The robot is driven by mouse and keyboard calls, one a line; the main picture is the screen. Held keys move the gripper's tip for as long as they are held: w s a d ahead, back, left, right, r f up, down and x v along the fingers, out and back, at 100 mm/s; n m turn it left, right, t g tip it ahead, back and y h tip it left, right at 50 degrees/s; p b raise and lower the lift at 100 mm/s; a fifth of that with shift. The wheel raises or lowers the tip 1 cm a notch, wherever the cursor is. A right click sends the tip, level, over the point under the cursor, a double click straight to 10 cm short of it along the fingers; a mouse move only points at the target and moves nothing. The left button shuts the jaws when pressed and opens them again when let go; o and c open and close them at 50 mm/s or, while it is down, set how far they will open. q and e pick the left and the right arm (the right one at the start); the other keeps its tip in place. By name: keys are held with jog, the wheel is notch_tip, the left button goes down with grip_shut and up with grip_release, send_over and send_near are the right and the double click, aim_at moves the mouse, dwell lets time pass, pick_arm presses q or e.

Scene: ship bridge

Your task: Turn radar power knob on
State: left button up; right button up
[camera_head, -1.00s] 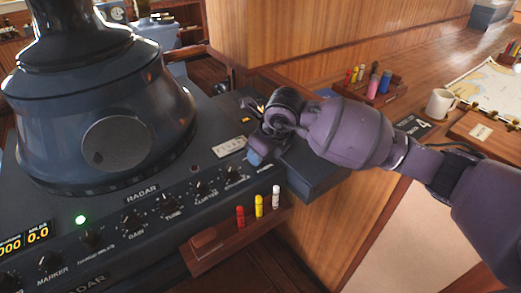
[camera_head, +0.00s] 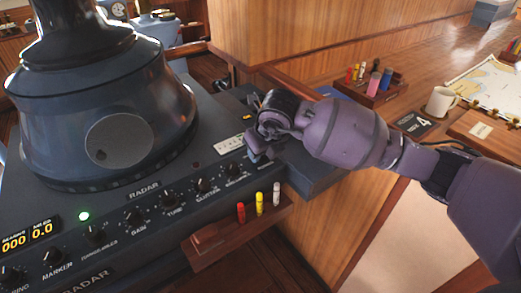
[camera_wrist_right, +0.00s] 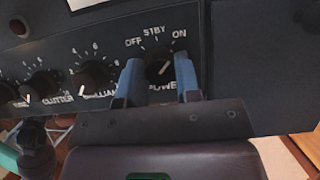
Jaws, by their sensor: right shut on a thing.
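The radar power knob (camera_wrist_right: 158,70) is a small black knob with a white pointer line, on the radar panel's right end. OFF, STBY and ON are printed above it in the right wrist view. The two blue fingertips of my right gripper (camera_wrist_right: 158,82) stand on either side of the knob, shut on it. The pointer line slants up to the right, toward ON. In the head view my right gripper (camera_head: 258,148) is at the panel's front right corner and hides the knob. My left gripper is not in view.
The dark radar console (camera_head: 60,205) fills the left, with a row of knobs such as TUNE (camera_head: 168,198) and a lit green lamp (camera_head: 84,216). A wooden rack (camera_head: 215,250) with coloured markers juts out below. A mug (camera_head: 440,102) stands on the desk at right.

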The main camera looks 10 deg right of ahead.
jog(key=o, duration=0.9)
jog(key=v, duration=1)
jog(key=shift+s+r, duration=0.15)
jog(key=shift+r, duration=0.25)
